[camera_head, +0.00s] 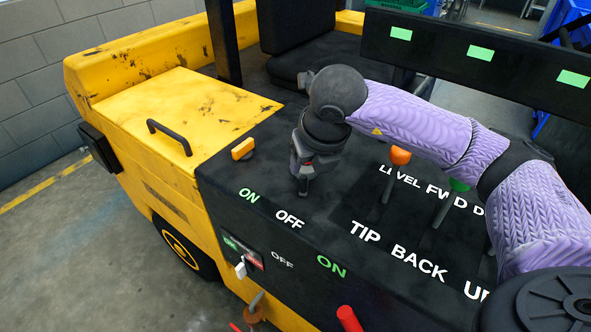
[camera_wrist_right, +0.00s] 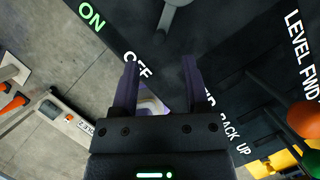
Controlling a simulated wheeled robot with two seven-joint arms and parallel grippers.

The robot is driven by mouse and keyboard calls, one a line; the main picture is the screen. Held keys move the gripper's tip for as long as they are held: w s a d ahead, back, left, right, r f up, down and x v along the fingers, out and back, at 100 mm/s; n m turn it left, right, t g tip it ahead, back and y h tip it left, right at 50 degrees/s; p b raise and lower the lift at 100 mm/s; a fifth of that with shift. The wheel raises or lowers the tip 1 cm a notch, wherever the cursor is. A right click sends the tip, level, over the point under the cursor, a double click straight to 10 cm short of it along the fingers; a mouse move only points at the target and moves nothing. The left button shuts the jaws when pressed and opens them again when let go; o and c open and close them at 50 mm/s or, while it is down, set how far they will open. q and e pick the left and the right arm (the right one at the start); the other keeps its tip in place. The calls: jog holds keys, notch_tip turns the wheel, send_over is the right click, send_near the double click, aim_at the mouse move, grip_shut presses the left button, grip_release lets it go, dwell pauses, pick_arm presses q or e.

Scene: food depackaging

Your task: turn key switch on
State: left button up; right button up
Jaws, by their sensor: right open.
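A grey round switch with a short lever (camera_wrist_right: 174,14) shows at the top of the right wrist view, beyond the fingertips, near the ON and OFF labels. Its lever points toward OFF (camera_wrist_right: 138,62). I take it for the key switch; in the head view it seems hidden by my right gripper. My right gripper (camera_head: 303,187) points down over the dark panel (camera_head: 335,195), just behind OFF. In the right wrist view its two fingers (camera_wrist_right: 161,75) are apart with nothing visible between them. I cannot tell whether they touch the panel. My left gripper is not in view.
An orange knob (camera_head: 243,150) stands left of my right gripper. Orange-topped (camera_head: 399,157) and green-topped (camera_head: 459,186) levers stand to its right. A white toggle (camera_head: 240,268) and a red handle (camera_head: 348,319) are on the front face. The yellow hood (camera_head: 185,105) is at left.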

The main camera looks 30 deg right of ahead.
aim_at(304, 177)
jog(key=b+x, duration=0.1)
jog(key=x, duration=0.6)
jog(key=shift+s+f, duration=0.1)
jog(key=shift+s, duration=0.05)
grip_shut()
dwell(1.0)
